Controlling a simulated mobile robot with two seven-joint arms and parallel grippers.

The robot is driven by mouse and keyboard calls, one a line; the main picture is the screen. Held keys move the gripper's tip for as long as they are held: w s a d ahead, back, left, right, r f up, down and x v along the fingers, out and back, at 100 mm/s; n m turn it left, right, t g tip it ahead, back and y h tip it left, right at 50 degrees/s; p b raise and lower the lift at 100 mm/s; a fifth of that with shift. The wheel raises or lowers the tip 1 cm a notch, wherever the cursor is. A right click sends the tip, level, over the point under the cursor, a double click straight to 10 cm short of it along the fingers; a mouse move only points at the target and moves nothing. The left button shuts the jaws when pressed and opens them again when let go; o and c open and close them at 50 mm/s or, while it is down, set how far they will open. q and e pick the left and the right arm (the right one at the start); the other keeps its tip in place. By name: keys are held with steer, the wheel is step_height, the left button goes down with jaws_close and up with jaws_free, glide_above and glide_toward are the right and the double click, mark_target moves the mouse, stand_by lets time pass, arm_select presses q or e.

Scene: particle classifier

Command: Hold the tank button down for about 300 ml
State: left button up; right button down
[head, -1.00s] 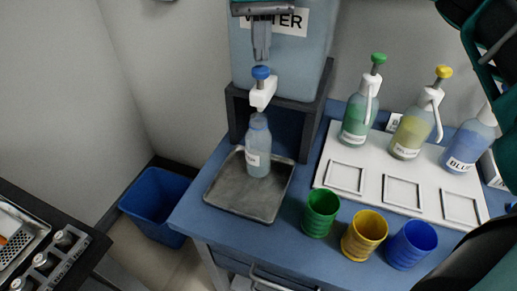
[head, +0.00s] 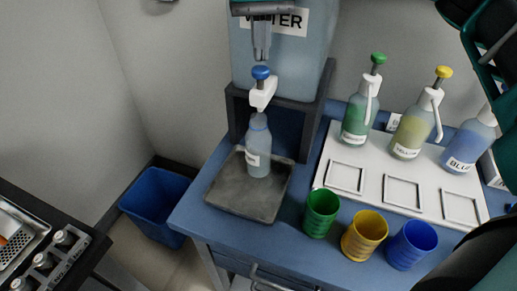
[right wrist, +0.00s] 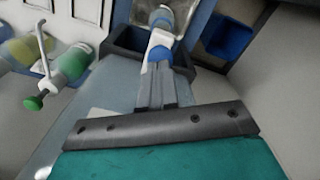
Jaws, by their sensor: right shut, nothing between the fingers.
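A clear bottle (head: 258,150) with a white label stands upright under the tap, on a grey tray (head: 240,201). My right gripper (head: 261,59) is shut and empty, fingertips pointing down just above the button; I cannot tell whether they touch it. In the right wrist view the fingers (right wrist: 157,78) end close by the button (right wrist: 160,53). My left gripper is out of view.
Green (head: 360,115), yellow (head: 413,128) and blue (head: 469,146) pump bottles stand on a white board (head: 375,187). Green (head: 321,213), yellow (head: 363,236) and blue (head: 411,245) cups stand in front. A blue bin (head: 157,203) is on the floor at left.

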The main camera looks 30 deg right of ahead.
steer(key=shift+f, duration=0.1)
steer(key=shift+f+b, duration=0.9)
steer(key=shift+f, duration=0.5)
stand_by(0.8)
steer(key=shift+r+p, duration=0.55)
steer(key=shift+r, duration=0.05)
step_height(320, 180, up, 6)
steer(key=p, duration=0.5)
stand_by(0.3)
steer(key=shift+a, duration=0.1)
